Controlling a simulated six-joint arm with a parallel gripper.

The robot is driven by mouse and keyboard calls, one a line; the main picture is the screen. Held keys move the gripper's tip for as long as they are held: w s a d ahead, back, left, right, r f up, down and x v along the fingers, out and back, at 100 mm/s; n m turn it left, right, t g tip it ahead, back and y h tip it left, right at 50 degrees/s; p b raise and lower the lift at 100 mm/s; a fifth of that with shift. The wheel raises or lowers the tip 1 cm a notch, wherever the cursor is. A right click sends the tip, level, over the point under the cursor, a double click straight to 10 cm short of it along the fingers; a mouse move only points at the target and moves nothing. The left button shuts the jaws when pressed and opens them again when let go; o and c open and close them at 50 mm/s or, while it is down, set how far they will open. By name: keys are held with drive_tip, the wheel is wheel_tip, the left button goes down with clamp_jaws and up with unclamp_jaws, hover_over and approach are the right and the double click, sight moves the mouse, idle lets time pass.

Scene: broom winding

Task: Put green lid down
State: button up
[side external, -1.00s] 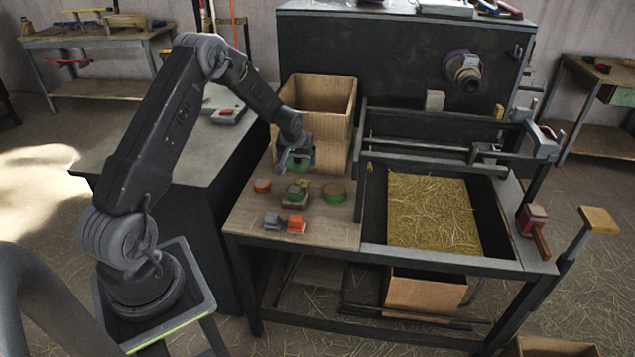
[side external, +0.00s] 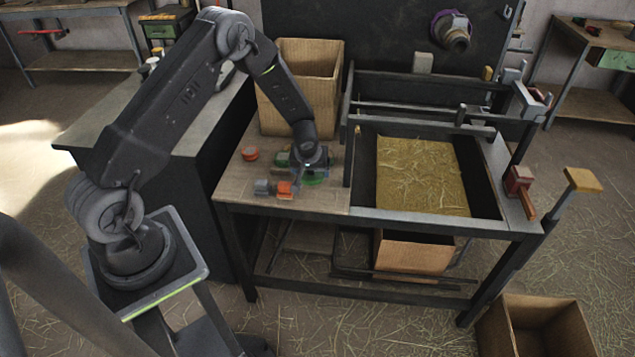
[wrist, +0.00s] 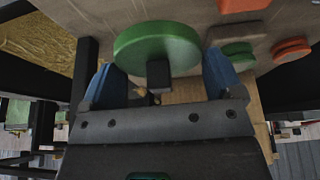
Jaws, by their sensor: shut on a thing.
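My gripper (wrist: 160,82) has its blue fingers on either side of the round green lid (wrist: 157,46), which fills the middle of the wrist view. A dark knob on it points back between the fingers. In the side view my gripper (side external: 309,160) is low over the right part of the wooden worktop (side external: 235,186). Green (side external: 315,179) shows just below it. My wrist hides most of this spot, and I cannot tell whether the lid touches what is beneath.
A red round piece (side external: 251,154) lies to the left, and another green piece (wrist: 237,52) is close beside the lid. Grey (side external: 263,187) and orange (side external: 285,189) blocks are in front. A cardboard box (side external: 298,85) stands behind. The straw-filled trough (side external: 420,178) is to the right.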

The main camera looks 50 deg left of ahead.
sight(318, 187)
drive_tip(key=shift+w+d+f, duration=0.55)
drive_tip(key=shift+w+d, duration=0.1)
drive_tip(key=shift+f, duration=2.05)
drive_tip(key=shift+f, duration=0.15)
drive_tip(key=o, duration=0.7)
